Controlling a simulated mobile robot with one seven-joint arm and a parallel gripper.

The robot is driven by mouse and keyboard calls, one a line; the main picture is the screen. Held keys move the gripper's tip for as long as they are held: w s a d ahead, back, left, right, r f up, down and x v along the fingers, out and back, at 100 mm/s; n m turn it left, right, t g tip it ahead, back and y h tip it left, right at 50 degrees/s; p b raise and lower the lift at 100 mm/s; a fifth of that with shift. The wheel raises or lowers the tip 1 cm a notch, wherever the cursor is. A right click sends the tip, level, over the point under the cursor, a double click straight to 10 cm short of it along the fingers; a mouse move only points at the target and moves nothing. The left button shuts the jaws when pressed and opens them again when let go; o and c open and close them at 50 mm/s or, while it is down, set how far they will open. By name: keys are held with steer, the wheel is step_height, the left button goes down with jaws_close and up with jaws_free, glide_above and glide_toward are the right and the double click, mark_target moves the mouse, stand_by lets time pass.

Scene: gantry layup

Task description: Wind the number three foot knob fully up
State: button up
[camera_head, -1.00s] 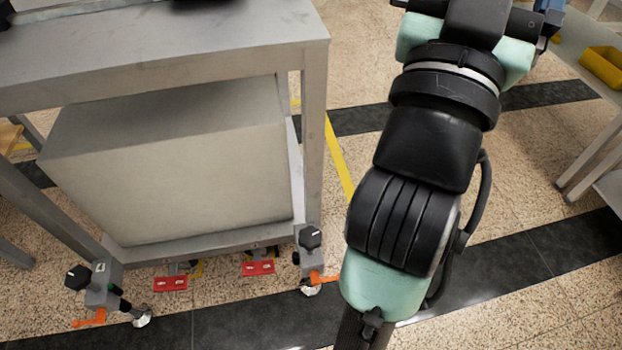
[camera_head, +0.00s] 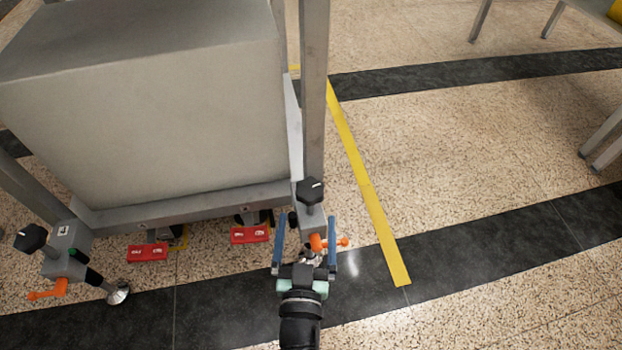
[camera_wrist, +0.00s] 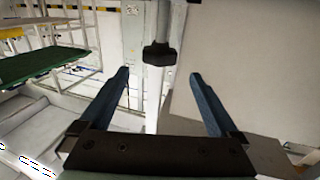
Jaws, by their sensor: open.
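A black foot knob (camera_head: 311,190) sits on top of the right front foot of the grey metal cart. It also shows in the wrist view (camera_wrist: 159,54) on a grey post, beyond the fingertips. My gripper (camera_head: 306,219) is open, with one blue finger on each side of this foot in the head view. In the wrist view the space between the fingers (camera_wrist: 159,75) is empty. A second black knob (camera_head: 31,238) is on the left front foot, whose grey block (camera_head: 66,238) carries a small label. I cannot read a number on either foot.
An orange lever (camera_head: 326,242) sticks out low on the right foot, close to the right finger. Red pedals (camera_head: 250,234) lie under the cart's edge (camera_head: 190,205). A large grey box (camera_head: 150,110) fills the cart. The floor to the right (camera_head: 470,150) is clear.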

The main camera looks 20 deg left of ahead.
mark_target(310, 190)
steer(key=b+x, duration=0.2)
steer(key=x, duration=1)
steer(key=c, duration=1.4)
steer(key=shift+o, duration=0.2)
steer(key=shift+r, duration=0.1)
steer(key=shift+r+p, duration=0.15)
steer(key=shift+p, duration=0.35)
